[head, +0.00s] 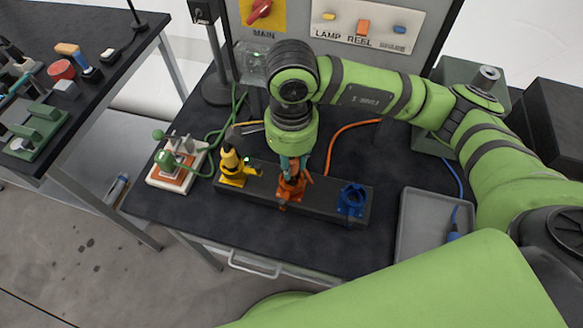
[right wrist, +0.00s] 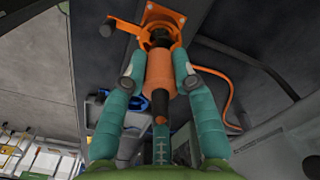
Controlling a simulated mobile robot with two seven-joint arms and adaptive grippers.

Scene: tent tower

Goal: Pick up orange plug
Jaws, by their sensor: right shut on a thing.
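The orange plug (right wrist: 160,72) is between the teal fingers of my right gripper (right wrist: 158,80), which is shut on it. In the right wrist view its front end is at the orange socket (right wrist: 163,18); I cannot tell how far in it sits. In the head view the right gripper (head: 292,165) comes down from above onto the orange socket (head: 291,188) in the middle of the dark socket block (head: 328,201), hiding most of the plug. An orange cable (head: 345,128) runs behind the gripper. My left gripper is not in view.
A yellow plug (head: 231,162) stands in the yellow socket at left of the block. A blue socket (head: 352,200) is at right. A grey tray (head: 405,240) holds a blue plug (head: 453,236). A green clamp device (head: 170,165) stands left. A panel (head: 375,25) rises behind.

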